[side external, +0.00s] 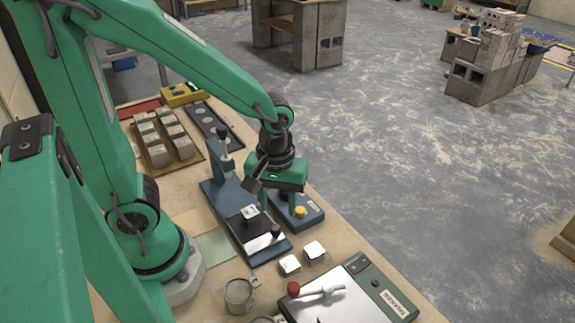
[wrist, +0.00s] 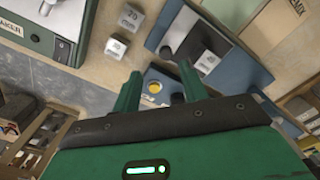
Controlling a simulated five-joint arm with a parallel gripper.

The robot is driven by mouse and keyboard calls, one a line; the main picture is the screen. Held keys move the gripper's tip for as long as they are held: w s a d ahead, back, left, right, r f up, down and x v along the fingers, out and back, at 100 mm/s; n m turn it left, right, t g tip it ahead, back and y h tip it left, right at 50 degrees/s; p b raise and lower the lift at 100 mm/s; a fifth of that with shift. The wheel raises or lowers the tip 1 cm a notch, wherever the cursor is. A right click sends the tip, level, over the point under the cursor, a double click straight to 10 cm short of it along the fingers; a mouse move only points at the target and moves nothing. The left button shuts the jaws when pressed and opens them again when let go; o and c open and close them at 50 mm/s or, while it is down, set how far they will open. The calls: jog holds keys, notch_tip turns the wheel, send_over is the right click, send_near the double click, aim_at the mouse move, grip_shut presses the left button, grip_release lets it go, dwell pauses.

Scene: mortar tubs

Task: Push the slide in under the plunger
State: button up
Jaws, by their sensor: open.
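The blue press (side external: 217,195) stands on the bench, its upright column with the plunger (side external: 223,143) at the back end. The dark slide (side external: 241,223) lies on the press base, out in front of the column, with a small pale cube (side external: 250,212) on it. The slide (wrist: 188,42) and cube (wrist: 206,62) also show in the wrist view. A black knob (side external: 276,230) stands near the front end of the press, by a bright metal plate. My gripper (side external: 278,205) is open and empty, above and right of the slide. Its fingers (wrist: 160,75) appear apart from the press.
A blue box with a yellow button (side external: 300,211) sits beneath and right of my gripper. Two loose cubes (side external: 290,264) (side external: 314,250) lie in front of the press. A shaker (side external: 350,296) and a metal cup (side external: 239,293) stand nearer. A cube tray (side external: 163,156) is behind.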

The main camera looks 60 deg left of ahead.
aim_at(275, 228)
jog(key=shift+a+f, duration=0.15)
jog(key=shift+a, duration=0.4)
jog(key=shift+f, duration=0.15)
jog(key=shift+f, duration=3.75)
grip_shut()
